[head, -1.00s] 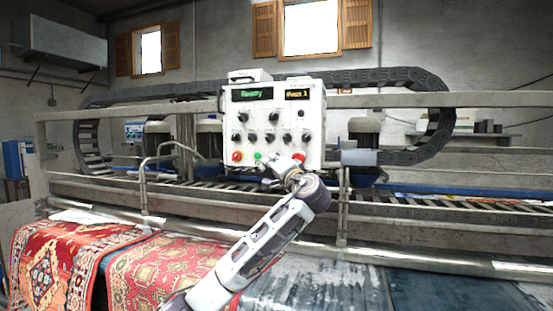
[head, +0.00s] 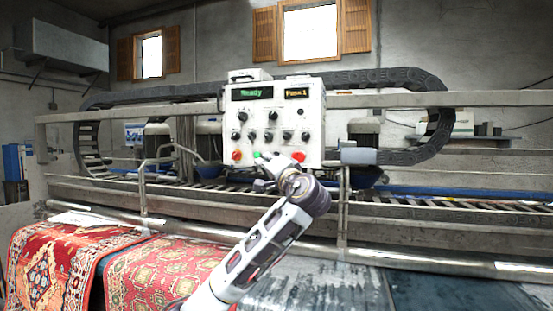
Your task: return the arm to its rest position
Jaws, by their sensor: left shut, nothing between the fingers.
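My left arm comes up from the bottom in the head view. My left gripper (head: 262,174) is at the lower edge of the white control box, close in front of it in the picture. Its fingers are small and partly hidden behind the wrist; it is shut and holds nothing. The control box (head: 264,104) has two lit green and orange displays, several black knobs, red buttons and a green button (head: 257,154) just above the gripper. I cannot tell whether the gripper touches the box. My right gripper is not in view.
A metal rail (head: 440,262) runs along the machine's front. Two red patterned rugs (head: 60,262) (head: 160,272) lie at the lower left. A post (head: 343,212) stands right of the wrist. A black cable chain (head: 432,125) loops behind the box. Open air lies in front of the rail.

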